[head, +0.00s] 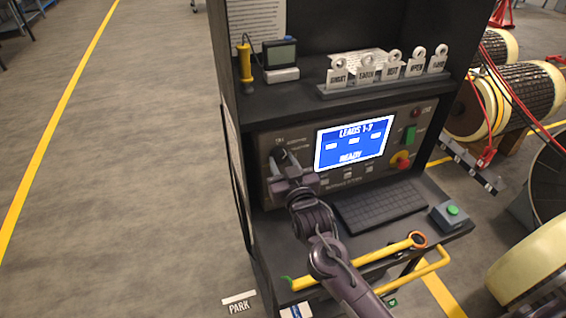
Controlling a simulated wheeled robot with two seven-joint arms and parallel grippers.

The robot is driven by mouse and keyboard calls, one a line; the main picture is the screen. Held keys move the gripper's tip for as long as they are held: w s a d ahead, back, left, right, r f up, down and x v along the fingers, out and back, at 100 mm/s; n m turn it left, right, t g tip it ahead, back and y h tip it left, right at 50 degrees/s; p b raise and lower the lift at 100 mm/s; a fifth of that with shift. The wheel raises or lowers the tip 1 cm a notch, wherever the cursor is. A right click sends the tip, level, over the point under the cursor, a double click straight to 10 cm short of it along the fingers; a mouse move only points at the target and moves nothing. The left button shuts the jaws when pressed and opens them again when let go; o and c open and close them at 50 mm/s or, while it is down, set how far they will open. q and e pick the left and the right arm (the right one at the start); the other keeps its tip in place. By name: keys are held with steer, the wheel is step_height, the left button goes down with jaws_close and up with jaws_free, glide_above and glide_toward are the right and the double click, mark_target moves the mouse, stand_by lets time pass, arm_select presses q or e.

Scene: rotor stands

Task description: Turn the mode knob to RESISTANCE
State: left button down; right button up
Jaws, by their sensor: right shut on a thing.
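The dark mode knob (281,156) is at the left end of the grey control panel (307,135), beside the lit screen. My right gripper (283,163) reaches up to the panel and is shut on the knob. The gripper hides most of the knob, and its pointer direction cannot be told. Small labels show above and right of the knob, too small to read surely. The blue screen (353,144) reads "LEADS 1-7" and "READY". My left gripper is not in view.
A keyboard (381,206) and a grey box with a green button (451,213) sit on the console shelf. A red knob (402,160) is on the panel's right. Rotors (520,90) stand at right; open floor lies left.

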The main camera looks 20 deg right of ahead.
stand_by(0.3)
steer(key=o, duration=1)
steer(key=shift+s, duration=0.1)
steer(key=s+b, duration=0.2)
steer(key=s, duration=0.5)
steer(key=shift+s, duration=0.35)
steer(key=shift+s, duration=0.1)
